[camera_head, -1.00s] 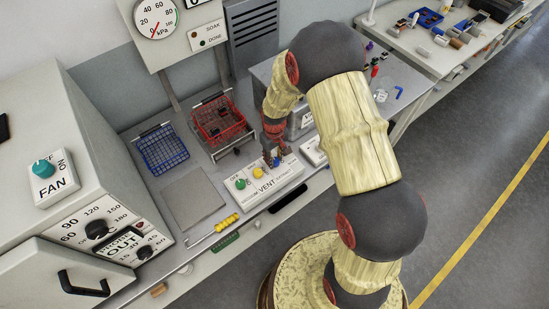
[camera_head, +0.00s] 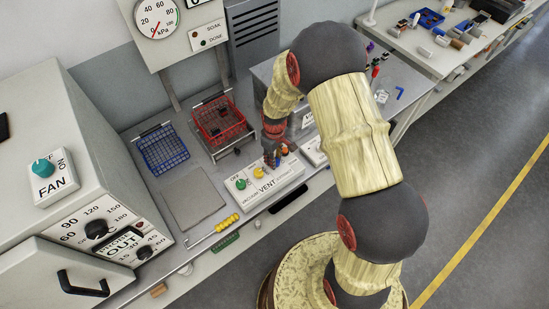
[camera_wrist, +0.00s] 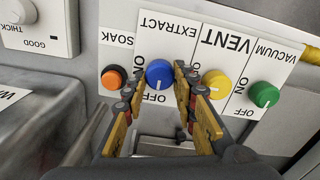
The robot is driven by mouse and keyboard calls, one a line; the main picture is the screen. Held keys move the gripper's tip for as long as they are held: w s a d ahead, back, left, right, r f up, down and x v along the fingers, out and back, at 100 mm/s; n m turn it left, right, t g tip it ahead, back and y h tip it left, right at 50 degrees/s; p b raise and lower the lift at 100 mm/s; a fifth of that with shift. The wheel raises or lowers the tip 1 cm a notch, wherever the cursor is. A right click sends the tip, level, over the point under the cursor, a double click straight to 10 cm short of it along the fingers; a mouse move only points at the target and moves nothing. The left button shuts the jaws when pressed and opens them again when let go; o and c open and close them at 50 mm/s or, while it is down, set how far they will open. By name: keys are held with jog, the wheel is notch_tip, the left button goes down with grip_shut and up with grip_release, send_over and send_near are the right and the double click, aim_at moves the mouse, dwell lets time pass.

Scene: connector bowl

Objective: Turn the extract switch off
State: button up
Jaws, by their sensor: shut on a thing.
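The extract switch is a round blue knob (camera_wrist: 159,73) on a white panel (camera_wrist: 182,45), labelled EXTRACT, with ON and OFF beside it. The lettering is upside down in the wrist view. A pale mark on the knob points down in the picture, toward OFF. My gripper (camera_wrist: 160,82) is shut on the blue knob, one finger on each side. In the head view my gripper (camera_head: 273,161) is at the right part of the vent panel (camera_head: 263,190), and its fingers largely hide the blue knob.
An orange SOAK knob (camera_wrist: 113,78) sits close left of the blue knob in the wrist view. A yellow VENT knob (camera_wrist: 216,84) and a green VACUUM knob (camera_wrist: 264,94) sit to its right. Red (camera_head: 221,122) and blue (camera_head: 162,150) wire baskets stand left of the panel.

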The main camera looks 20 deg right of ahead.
jog(key=o, duration=1.2)
jog(key=shift+c, duration=0.2)
notch_tip(320, 180, up, 12)
